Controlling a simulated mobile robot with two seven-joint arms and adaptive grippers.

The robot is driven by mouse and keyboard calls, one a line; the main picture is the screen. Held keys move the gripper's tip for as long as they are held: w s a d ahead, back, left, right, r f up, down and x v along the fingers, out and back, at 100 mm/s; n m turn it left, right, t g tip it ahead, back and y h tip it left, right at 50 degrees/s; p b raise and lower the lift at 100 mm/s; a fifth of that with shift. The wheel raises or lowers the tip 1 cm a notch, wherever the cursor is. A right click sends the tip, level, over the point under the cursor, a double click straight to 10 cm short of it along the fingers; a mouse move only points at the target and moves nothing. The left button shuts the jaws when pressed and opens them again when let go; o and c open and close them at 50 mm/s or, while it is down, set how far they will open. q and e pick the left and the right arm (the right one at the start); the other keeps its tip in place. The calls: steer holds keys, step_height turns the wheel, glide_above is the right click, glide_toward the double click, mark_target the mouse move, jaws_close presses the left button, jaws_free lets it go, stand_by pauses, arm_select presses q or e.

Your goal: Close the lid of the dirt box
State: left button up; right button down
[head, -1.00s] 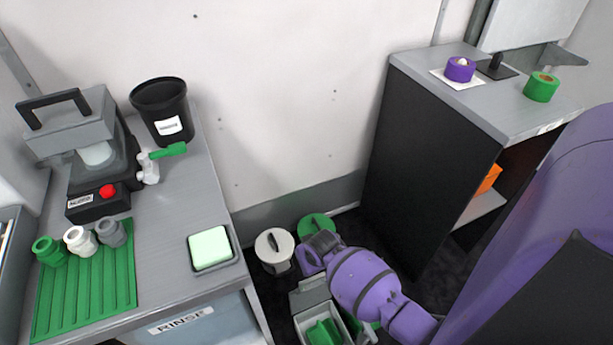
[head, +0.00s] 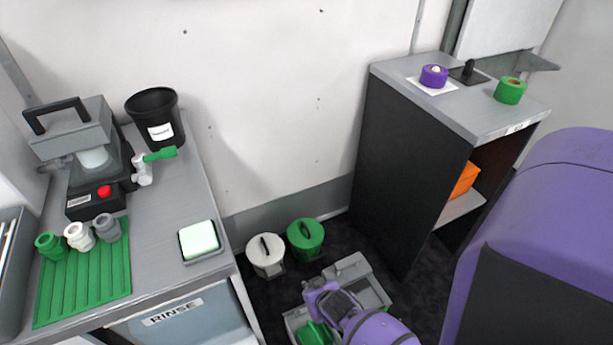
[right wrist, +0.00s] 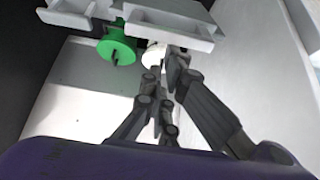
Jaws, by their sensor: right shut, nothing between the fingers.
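The dirt box appears to be the grey open container (head: 297,318) on the floor at the bottom middle of the head view, with green contents (head: 318,335) inside. A grey panel (head: 352,266), which looks like its raised lid, shows behind my right wrist; its exact angle is unclear. My right gripper (right wrist: 165,66) is shut and empty, above the box area. In the right wrist view its fingers point towards a pale grey ledged part (right wrist: 168,16); I cannot tell whether they touch it. My arm hides much of the box. My left gripper is not in view.
A white lidded bucket (head: 266,256) and a green lidded bucket (head: 305,238) stand behind the box by the wall. The rinse counter (head: 215,268) is at left, a dark cabinet (head: 400,170) at right. Dark floor lies between them.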

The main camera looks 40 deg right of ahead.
arm_select(q)
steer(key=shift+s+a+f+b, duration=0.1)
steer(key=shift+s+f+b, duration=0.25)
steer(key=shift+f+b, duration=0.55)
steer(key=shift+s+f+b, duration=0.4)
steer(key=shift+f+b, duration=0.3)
steer(key=shift+b, duration=0.35)
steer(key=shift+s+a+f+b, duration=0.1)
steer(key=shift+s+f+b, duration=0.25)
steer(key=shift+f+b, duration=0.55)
arm_select(e)
steer(key=s+a+f, duration=0.2)
steer(key=s+f, duration=0.5)
steer(key=s, duration=0.1)
steer(key=s+a+f, duration=0.1)
steer(key=s+f, duration=0.5)
steer(key=s, duration=0.2)
steer(key=shift+s+a+f, duration=0.35)
steer(key=shift+f, duration=0.1)
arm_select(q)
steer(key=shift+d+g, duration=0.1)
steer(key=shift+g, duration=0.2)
arm_select(e)
steer(key=shift+f, duration=0.1)
